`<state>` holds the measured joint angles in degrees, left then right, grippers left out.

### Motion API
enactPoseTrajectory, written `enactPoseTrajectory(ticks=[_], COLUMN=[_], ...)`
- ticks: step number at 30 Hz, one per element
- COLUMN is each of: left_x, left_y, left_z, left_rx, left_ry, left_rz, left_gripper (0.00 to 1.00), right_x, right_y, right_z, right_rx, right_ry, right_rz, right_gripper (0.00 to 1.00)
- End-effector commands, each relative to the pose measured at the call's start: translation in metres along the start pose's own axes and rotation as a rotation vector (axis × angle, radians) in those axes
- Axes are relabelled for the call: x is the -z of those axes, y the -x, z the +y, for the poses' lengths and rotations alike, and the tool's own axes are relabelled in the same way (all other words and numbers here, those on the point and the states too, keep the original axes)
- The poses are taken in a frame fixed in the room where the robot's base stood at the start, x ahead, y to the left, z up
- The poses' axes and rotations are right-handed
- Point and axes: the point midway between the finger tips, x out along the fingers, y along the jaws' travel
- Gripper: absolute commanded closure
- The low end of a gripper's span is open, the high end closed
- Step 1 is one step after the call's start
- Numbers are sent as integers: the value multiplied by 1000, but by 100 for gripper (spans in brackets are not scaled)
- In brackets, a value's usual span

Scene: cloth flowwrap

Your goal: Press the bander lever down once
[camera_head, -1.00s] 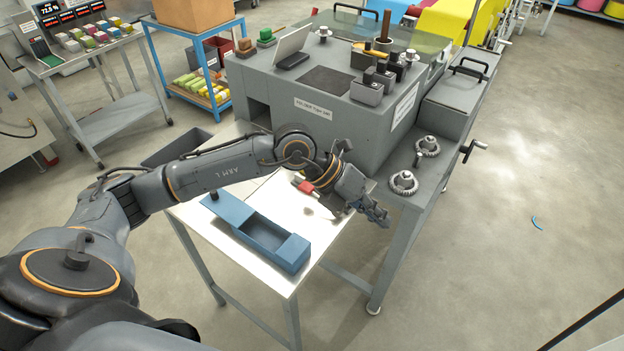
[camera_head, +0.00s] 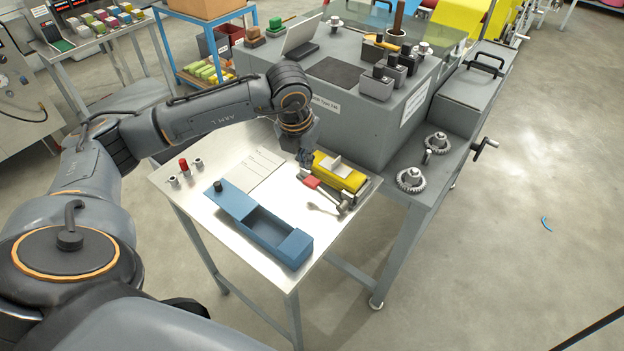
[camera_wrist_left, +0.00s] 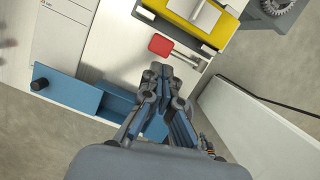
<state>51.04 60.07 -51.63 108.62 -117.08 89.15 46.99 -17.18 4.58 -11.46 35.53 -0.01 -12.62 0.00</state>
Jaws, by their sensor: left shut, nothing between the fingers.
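The lever has a red grip (camera_head: 311,182) on a metal rod, near the right side of the metal table; its red end also shows in the left wrist view (camera_wrist_left: 160,45). Beside it is a yellow and grey unit (camera_head: 350,180) with a pale plate on top; I take this to be the bander. My left gripper (camera_head: 305,158) is shut and empty, pointing down just behind the red grip in the head view. In the wrist view its closed fingertips (camera_wrist_left: 160,72) appear close to the red grip; contact cannot be told. My right gripper is out of view.
A blue open box (camera_head: 265,228) lies on the table's front part, with a paper sheet (camera_head: 255,170) behind it. Small metal and red pieces (camera_head: 184,167) stand at the left. A large grey machine (camera_head: 350,125) stands behind, with gears (camera_head: 411,180) at right.

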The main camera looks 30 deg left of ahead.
Motion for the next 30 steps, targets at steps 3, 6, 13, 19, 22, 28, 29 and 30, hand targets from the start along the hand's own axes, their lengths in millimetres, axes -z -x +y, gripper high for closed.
enactPoseTrajectory(ticks=[3, 6, 13, 19, 22, 28, 29, 30], left_x=[0, 1, 1, 1, 1, 0, 0, 0], left_y=[-3, -9, -34, -60, -67, -71, -71, -70], left_z=[0, -1, -1, -1, -1, -1, -1, -1], left_rx=[1, 2, 2, 3, 3, 3, 3, 3], left_ry=[-1, -1, -1, 0, -1, -1, -1, -1], left_rz=[1, 1, 2, 2, 1, 0, 0, 0], left_gripper=[100, 100, 100, 100, 100, 100, 100, 100], right_x=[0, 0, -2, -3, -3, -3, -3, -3], right_y=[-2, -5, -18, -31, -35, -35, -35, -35], right_z=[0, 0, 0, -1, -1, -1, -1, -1], right_rx=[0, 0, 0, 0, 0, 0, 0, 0], right_ry=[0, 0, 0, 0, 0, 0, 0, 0], right_rz=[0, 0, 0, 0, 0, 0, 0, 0], right_gripper=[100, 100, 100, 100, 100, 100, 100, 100])
